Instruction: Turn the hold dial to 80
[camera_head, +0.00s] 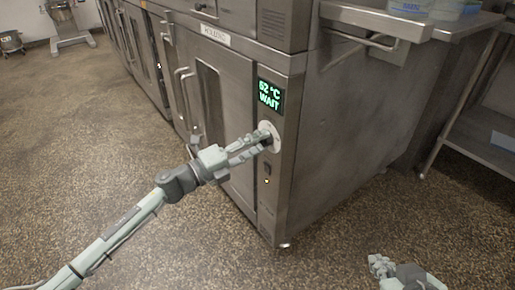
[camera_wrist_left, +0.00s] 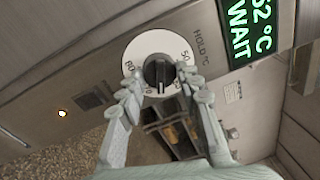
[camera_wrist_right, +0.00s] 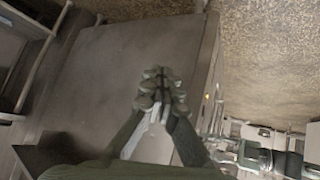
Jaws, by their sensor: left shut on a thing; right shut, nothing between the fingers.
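The hold dial is a white round plate with a dark knob (camera_wrist_left: 158,72), marked HOLD °C, on the cabinet's front panel. A 50 shows at its right; the number at its left is too blurred to read surely. In the head view the dial (camera_head: 270,137) is partly hidden by my left gripper (camera_head: 264,143). In the left wrist view my left gripper (camera_wrist_left: 162,92) has its fingers on both sides of the knob, shut on it. The green display (camera_head: 269,95) above reads 52 °C WAIT. My right gripper (camera_head: 376,262) is shut and empty, low at the right, away from the dial.
The steel cabinet (camera_head: 340,120) carries the dial, with a door and handle (camera_head: 184,100) left of it. A small switch (camera_head: 267,181) and an amber light sit below the dial. A steel table (camera_head: 475,40) stands at the right. The floor (camera_head: 120,130) in front is clear.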

